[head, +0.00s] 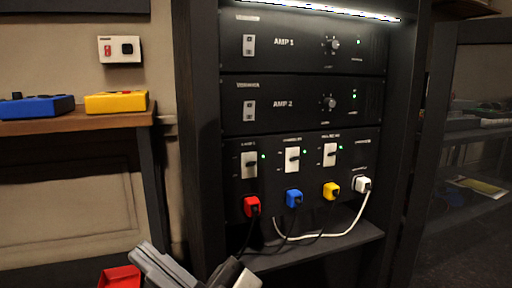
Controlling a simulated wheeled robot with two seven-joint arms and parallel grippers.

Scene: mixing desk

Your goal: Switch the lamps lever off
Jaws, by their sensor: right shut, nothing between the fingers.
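The lower rack panel (310,180) carries three white switch plates with dark levers: left (249,165), middle (292,159) and right (329,155). A small green light glows beside each. The labels above them are too small to read surely, so I cannot tell which is the lamps lever. My right gripper (150,256) is at the bottom edge, shut and empty, below and left of the panel and apart from the levers. My left gripper is not in view.
Red (251,206), blue (293,198), yellow (331,190) and white (363,184) plugs with cables stick out below the levers. AMP 1 (300,42) and AMP 2 (300,103) sit above. A shelf (75,124) with blue and yellow boxes is left.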

